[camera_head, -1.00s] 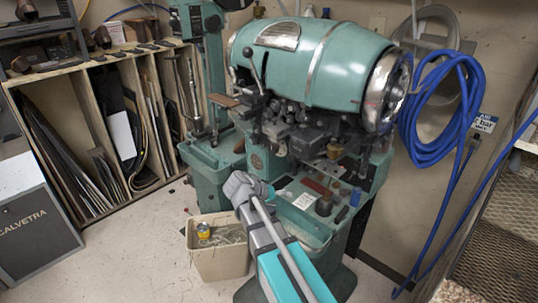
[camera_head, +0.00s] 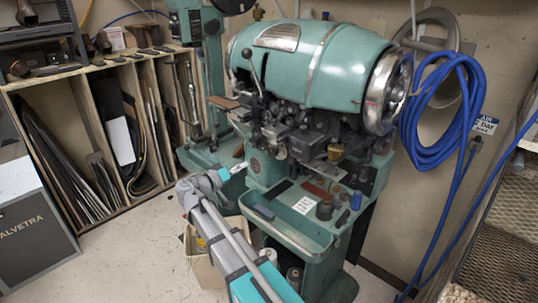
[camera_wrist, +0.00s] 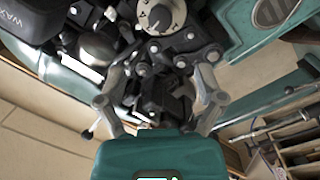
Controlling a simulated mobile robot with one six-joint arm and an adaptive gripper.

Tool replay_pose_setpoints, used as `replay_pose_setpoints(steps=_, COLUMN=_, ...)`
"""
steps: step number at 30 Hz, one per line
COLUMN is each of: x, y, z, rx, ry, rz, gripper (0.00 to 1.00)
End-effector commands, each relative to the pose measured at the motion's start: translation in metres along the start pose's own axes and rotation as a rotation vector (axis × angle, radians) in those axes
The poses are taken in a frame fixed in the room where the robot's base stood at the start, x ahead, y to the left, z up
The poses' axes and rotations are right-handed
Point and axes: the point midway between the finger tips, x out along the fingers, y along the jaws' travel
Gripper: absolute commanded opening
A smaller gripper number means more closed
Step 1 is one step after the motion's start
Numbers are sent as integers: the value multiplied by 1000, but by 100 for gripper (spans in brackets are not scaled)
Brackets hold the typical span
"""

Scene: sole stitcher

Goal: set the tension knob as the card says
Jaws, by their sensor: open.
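A round pale dial knob (camera_wrist: 160,14) with dark marks around its centre shows at the top of the wrist view, partly cut off by the frame edge. Its exact setting is too small to read. A white card (camera_head: 304,205) with dark print lies in the machine's green tray; its print is not legible. My gripper (camera_wrist: 160,80) is open, with its two grey fingers spread and nothing between them. Dark machine parts lie beyond the fingers, and the knob is ahead of them. In the head view my gripper (camera_head: 238,168) points right at the machine's left side.
The green stitching machine (camera_head: 325,65) fills the centre. A beige bin (camera_head: 202,268) stands below my arm. Shelves (camera_head: 100,140) are at left, and a blue hose (camera_head: 435,110) hangs at right.

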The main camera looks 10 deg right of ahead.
Motion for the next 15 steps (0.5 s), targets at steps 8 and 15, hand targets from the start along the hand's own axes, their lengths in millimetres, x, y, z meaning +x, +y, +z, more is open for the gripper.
replay_pose_setpoints(steps=8, x=5, y=0, z=0, rx=-1, ry=-2, rz=0, gripper=87)
replay_pose_setpoints(steps=15, x=24, y=0, z=0, rx=-1, ry=-2, rz=0, gripper=87)
